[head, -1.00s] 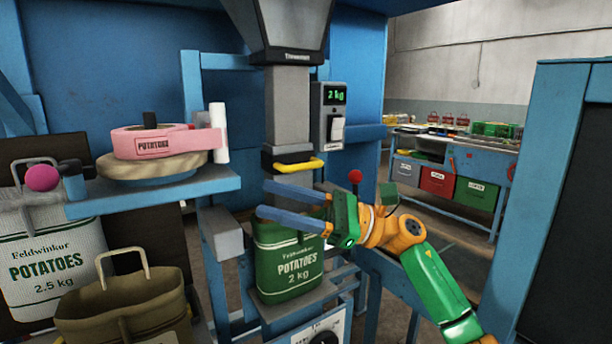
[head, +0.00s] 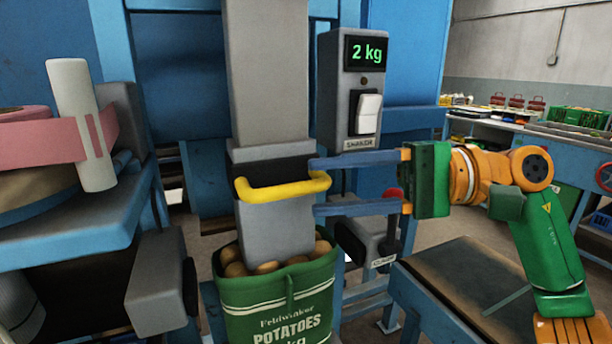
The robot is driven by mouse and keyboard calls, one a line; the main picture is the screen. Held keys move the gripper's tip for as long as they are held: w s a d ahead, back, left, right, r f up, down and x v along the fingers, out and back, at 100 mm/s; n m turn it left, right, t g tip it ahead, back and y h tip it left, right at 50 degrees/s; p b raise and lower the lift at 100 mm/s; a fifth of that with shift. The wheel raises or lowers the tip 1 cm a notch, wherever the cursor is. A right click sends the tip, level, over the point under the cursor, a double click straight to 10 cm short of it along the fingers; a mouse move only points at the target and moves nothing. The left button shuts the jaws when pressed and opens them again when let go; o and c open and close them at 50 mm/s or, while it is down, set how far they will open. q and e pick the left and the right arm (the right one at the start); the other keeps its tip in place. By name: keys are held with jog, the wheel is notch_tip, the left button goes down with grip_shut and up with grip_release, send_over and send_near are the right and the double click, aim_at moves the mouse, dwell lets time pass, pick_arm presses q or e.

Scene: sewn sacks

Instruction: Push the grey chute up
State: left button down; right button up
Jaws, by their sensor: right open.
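The grey chute (head: 278,232) hangs in the middle of the head view. Its lower sleeve has a dark band and a yellow handle (head: 285,190) across its front. The sleeve's lower end reaches into the mouth of a green potato sack (head: 278,305) and is hidden among the potatoes. My right gripper (head: 315,186) is open, with its blue fingers pointing left. Its fingertips are at the right end of the yellow handle, one above and one below it in the picture. I cannot tell whether they touch it. My left gripper is not in view.
A grey shaker box (head: 345,95) with a "2 kg" display is right of the chute, above my right gripper. A blue shelf (head: 75,215) with a pink tape roll (head: 40,140) is on the left. A dark-topped bench (head: 480,285) stands at lower right.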

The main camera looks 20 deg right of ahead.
aim_at(296, 189)
jog(key=x, duration=0.2)
jog(key=s+p+x, duration=0.1)
jog(key=x, duration=0.2)
jog(key=shift+a+r, duration=0.2)
jog(key=shift+r, duration=0.05)
jog(key=shift+w+f, duration=0.1)
jog(key=shift+w, duration=0.05)
jog(key=shift+w+d+f, duration=0.1)
jog(key=shift+d, duration=0.05)
grip_shut()
dwell(0.7)
